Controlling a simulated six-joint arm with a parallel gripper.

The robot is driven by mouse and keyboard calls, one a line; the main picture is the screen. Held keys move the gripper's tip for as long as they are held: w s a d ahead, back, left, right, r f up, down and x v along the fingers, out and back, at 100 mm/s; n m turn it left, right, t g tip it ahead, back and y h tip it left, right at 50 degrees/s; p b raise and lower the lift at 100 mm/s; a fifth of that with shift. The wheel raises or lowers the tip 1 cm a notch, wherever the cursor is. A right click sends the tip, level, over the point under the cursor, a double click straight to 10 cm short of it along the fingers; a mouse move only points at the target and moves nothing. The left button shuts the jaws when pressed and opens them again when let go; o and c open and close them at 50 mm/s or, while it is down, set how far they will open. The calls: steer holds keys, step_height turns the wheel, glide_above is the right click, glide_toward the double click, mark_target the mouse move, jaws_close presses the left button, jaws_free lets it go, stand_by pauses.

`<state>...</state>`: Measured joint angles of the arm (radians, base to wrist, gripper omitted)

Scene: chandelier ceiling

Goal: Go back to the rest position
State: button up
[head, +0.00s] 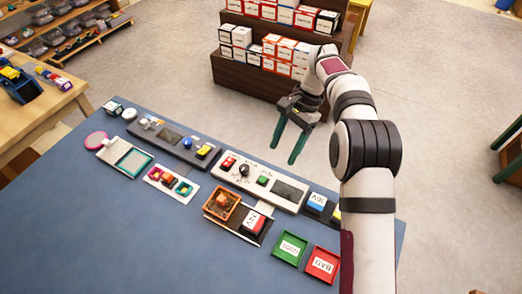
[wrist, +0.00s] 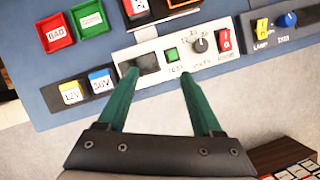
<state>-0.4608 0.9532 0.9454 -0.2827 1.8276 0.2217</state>
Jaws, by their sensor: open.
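My gripper (head: 287,137) hangs past the far edge of the blue table, at the end of my raised arm in the head view. Its two green fingers are spread apart with nothing between them. In the wrist view my gripper (wrist: 157,78) is also open and empty, with the fingers pointing toward the white control panel (wrist: 180,50). The panel's green button and dark display lie beyond the fingertips. In the head view the same panel (head: 233,184) lies near the table's far edge.
The blue table (head: 90,230) holds a green tray (head: 290,247), a red tray (head: 321,264), an orange bin (head: 221,205) and a dark panel (head: 165,140). A brown shelf of boxes (head: 240,88) stands behind my gripper. The table's front left is clear.

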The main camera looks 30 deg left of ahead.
steer(key=shift+w+d+r, duration=0.2)
steer(key=shift+d+r, duration=0.2)
steer(key=shift+d, duration=0.35)
steer(key=s+d+r+t, duration=0.2)
steer(key=s+d+r, duration=0.85)
steer(key=d, duration=0.35)
steer(key=s+d+f+t, duration=0.1)
steer(key=s+d, duration=0.3)
steer(key=s, duration=0.4)
steer(key=s+d+f+m, duration=0.1)
steer(key=s+d, duration=0.3)
steer(key=s, duration=0.5)
steer(key=shift+d+f+t, duration=0.15)
steer(key=shift+f+t, duration=0.25)
steer(key=shift+f, duration=0.35)
steer(key=shift+c, duration=0.2)
